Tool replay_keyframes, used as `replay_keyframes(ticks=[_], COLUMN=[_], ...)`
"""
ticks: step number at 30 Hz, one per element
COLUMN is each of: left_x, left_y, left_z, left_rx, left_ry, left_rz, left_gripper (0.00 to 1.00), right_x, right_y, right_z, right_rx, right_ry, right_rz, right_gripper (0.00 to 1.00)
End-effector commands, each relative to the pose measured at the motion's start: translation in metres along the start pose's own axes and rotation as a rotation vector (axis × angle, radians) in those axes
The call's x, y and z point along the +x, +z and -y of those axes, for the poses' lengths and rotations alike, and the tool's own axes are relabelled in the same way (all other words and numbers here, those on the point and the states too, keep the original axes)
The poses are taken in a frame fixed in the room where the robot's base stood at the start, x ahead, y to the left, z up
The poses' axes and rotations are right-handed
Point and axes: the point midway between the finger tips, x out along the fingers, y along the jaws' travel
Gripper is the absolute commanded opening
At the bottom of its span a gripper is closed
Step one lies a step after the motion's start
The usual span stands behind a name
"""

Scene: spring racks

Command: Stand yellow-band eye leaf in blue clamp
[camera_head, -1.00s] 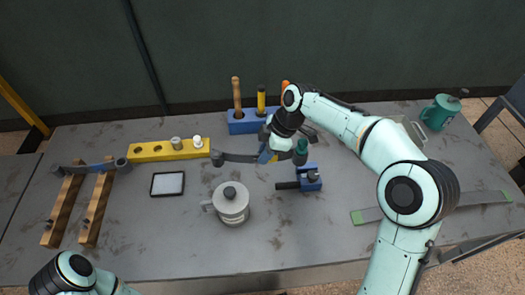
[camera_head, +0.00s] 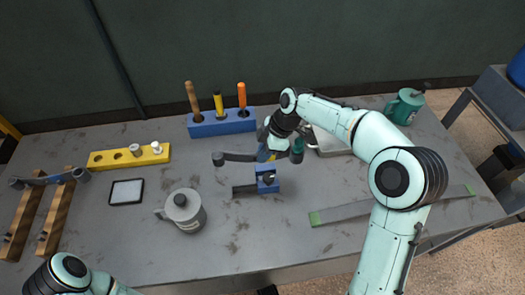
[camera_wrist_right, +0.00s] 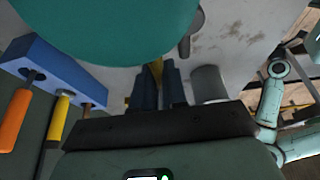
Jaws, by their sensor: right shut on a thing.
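The eye leaf (camera_head: 238,156) is a dark grey, slightly curved strip with a round eye at its left end. My right gripper (camera_head: 268,154) is shut on it near its right part, which the gripper partly hides. The leaf appears held above the bench. The blue clamp (camera_head: 266,185) sits on the bench just in front of the leaf, with a dark bar to its left. My left gripper is out of view; only part of the left arm shows.
A blue block (camera_head: 222,124) with several handled tools stands behind the leaf. A green-ended flat strip (camera_head: 345,213) lies to the right. A dark-green-topped thing (camera_head: 297,143) is close beside the gripper.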

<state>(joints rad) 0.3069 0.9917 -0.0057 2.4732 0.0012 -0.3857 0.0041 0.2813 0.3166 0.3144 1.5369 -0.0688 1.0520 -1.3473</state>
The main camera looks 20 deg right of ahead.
Motion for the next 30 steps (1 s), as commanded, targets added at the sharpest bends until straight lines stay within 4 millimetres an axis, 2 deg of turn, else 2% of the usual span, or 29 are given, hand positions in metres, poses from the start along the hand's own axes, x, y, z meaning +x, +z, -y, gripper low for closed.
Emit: replay_keyframes(ticks=[17,30], left_x=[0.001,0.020], left_y=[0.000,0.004], left_z=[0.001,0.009], left_rx=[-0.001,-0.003], left_ry=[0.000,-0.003], left_rz=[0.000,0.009], left_gripper=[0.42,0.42], right_x=[0.000,0.026], right_y=[0.000,0.010], right_z=[-0.001,0.000], right_rx=[-0.002,-0.002], right_ry=[0.005,0.005], right_rz=[-0.002,-0.002], right_gripper=[0.00,0.00])
